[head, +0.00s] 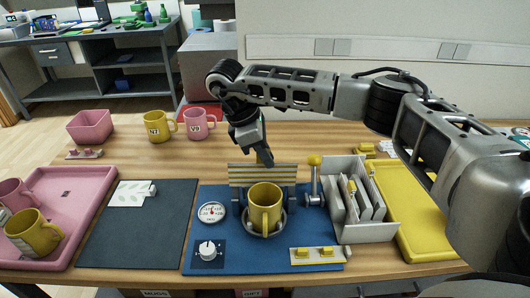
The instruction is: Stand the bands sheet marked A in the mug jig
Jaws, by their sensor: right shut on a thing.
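The bands sheet (240,174), striped yellow and pale, stands upright just behind a yellow mug (264,208). The mug hides its lower middle, and I cannot make out a letter A on it. My right gripper (266,160) is shut on the sheet's top edge near its middle. The mug jig (237,208) has grey uprights on a blue base (205,185) and holds the mug upright in a round cradle. I cannot tell whether the sheet is fully seated in the jig. My left gripper is not in view.
A white rack (345,180) with upright sheets stands right of the jig, beside a yellow-knobbed lever (314,175). A yellow tray (407,215) is farther right. A dark mat (135,230) with a leaf sheet (130,194) and a pink tray (80,185) with mugs lie left.

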